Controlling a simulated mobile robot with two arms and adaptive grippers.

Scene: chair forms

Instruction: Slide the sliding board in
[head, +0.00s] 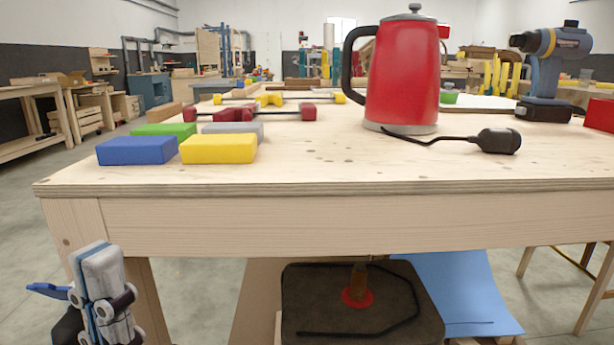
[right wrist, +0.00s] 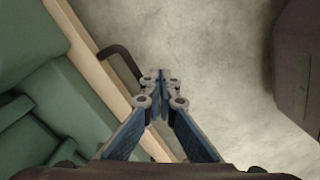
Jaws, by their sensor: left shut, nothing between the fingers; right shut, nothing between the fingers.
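In the right wrist view a pale wooden strip (right wrist: 88,55) runs diagonally, with a black curved handle (right wrist: 122,62) on its side. I cannot tell for sure whether this strip belongs to the sliding board. My right gripper (right wrist: 158,84) is shut and empty, its tips close to the handle in the picture; contact cannot be told. My left gripper (head: 100,285) is shut and empty at the lower left of the head view, in front of the table's left leg and below its top.
Green block-like shapes (right wrist: 38,110) lie left of the strip; grey floor (right wrist: 220,70) is at its right. The wooden table (head: 300,215) fills the head view, with coloured blocks (head: 137,150), a red kettle (head: 402,80) and a drill (head: 548,70). A dark seat-like panel (head: 320,290) is below.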

